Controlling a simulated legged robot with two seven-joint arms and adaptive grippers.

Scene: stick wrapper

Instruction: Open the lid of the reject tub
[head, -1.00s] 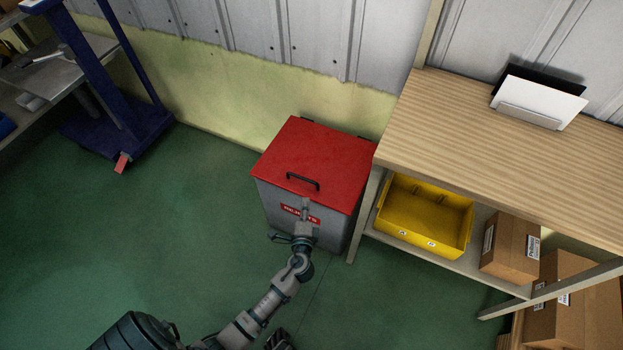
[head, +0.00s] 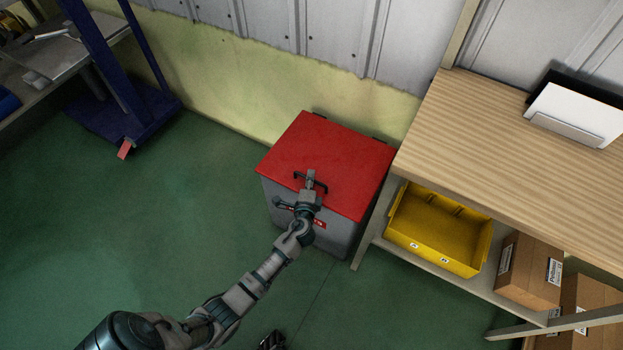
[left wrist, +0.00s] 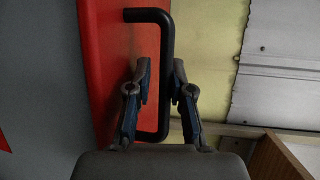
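The reject tub (head: 327,241) is a grey bin with a red label on its front, standing on the floor beside the wooden bench. Its red lid (head: 345,159) lies shut and also fills part of the left wrist view (left wrist: 104,60). The black bar handle (head: 298,175) is near the lid's front edge. My left gripper (head: 311,176) is over the handle. In the left wrist view my left gripper (left wrist: 161,68) is open, with the handle (left wrist: 153,15) running between its fingers, closer to the right finger. A small dark part at the bottom edge may be my right gripper (head: 272,341), mostly cut off.
The wooden bench (head: 480,130) stands close on the tub's right, with a yellow bin (head: 440,235) and cardboard boxes (head: 530,270) below. A wall is behind the tub. A blue-framed stand (head: 115,110) is at the left. The green floor (head: 150,220) is open between.

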